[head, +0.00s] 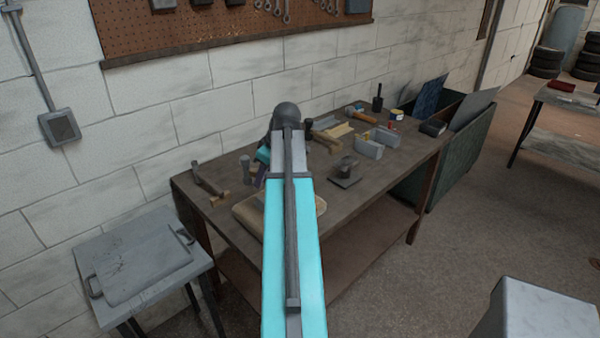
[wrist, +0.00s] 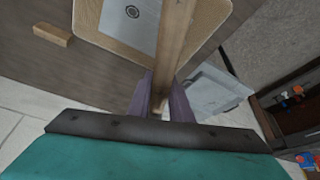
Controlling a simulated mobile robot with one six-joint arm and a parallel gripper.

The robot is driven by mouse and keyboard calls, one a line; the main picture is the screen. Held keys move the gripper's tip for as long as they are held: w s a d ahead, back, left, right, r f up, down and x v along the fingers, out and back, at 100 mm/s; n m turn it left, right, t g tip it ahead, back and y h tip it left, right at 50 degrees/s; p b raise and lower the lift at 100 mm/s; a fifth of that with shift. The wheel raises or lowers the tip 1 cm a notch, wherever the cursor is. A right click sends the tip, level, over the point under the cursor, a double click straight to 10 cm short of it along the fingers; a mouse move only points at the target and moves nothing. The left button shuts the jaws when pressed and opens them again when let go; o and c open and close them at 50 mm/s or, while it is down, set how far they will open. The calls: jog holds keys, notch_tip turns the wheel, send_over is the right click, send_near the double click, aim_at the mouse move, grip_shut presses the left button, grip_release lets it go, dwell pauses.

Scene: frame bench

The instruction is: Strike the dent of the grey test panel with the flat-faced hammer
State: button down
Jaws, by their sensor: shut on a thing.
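My gripper shows in the wrist view (wrist: 163,108), its purple fingers closed around a wooden handle (wrist: 176,40). The handle runs up out of that picture, so the tool's head is not visible there. Behind it lies the grey test panel (wrist: 116,18) on a pale wooden board, with a dark ring mark, seemingly the dent (wrist: 132,12), just left of the handle. The handle crosses above the board. In the head view my arm covers most of the gripper and panel; the board (head: 250,214) shows at the bench's near left end.
The bench (head: 385,180) holds another hammer (head: 205,180) at left, a dark block-like tool (head: 345,172), grey blocks (head: 369,148) and a mallet (head: 360,114) to the right. A metal tray (head: 140,268) sits on a side table at left. A pegboard (head: 200,25) hangs behind.

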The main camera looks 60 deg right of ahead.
jog(key=s+d, duration=0.7)
jog(key=s, duration=0.3)
jog(key=shift+s+r+p, duration=0.15)
jog(key=shift+r+p, duration=0.25)
jog(key=shift+p, duration=0.05)
jog(key=shift+f, duration=0.1)
jog(key=shift+s+f+b, duration=0.15)
jog(key=shift+f+b, duration=0.85)
jog(key=shift+f, duration=0.9)
notch_tip(320, 180, down, 5)
jog(key=b, duration=0.2)
jog(key=shift+b, duration=0.35)
notch_tip(320, 180, up, 8)
jog(key=p, duration=0.4)
jog(key=shift+p, duration=0.35)
